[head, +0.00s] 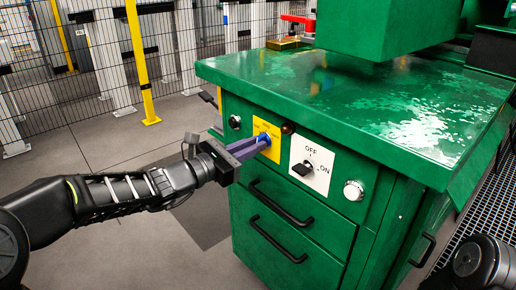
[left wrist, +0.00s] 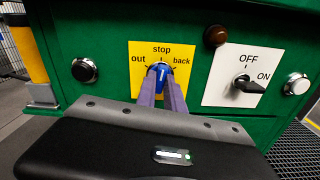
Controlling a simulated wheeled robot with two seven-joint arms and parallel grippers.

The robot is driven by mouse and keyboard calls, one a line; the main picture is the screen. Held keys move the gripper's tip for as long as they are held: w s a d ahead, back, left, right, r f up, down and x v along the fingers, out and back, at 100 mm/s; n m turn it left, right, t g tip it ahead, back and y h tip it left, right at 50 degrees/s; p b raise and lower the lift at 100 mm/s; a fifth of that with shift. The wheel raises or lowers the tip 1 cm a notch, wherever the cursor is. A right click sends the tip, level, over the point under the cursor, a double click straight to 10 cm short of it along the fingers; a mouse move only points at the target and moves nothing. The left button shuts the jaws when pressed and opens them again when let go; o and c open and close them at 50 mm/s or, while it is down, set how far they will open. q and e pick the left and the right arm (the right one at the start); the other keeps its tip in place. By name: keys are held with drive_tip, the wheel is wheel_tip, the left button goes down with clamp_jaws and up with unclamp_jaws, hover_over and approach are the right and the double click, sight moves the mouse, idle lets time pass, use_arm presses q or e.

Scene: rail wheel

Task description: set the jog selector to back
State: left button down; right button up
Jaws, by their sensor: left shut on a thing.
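The jog selector is a blue knob (left wrist: 162,70) on a yellow plate (left wrist: 143,52) marked out, stop and back. The plate also shows in the head view (head: 263,128) on the front of the green cabinet. In the left wrist view the knob's white mark points about straight up, near stop. My left gripper (head: 262,143) reaches in from the left, its two purple fingers shut on the knob. The fingertips hide the knob's sides and lower part in the left wrist view (left wrist: 163,88). My right gripper is not in view.
A white OFF/ON plate (head: 310,158) with a black switch handle (head: 302,168) is right of the yellow plate. A silver button (head: 353,190) and a dark red lamp (left wrist: 216,36) are nearby. Drawers with black handles (head: 281,201) lie below. A mesh fence (head: 80,60) stands behind.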

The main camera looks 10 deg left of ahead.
use_arm(q)
drive_tip(key=m+b, duration=0.2)
drive_tip(key=b, duration=0.1)
drive_tip(key=shift+m, duration=0.4)
drive_tip(key=m+b, duration=0.1)
drive_tip(key=m, duration=0.3)
drive_tip(key=shift+m, duration=0.3)
idle(0.4)
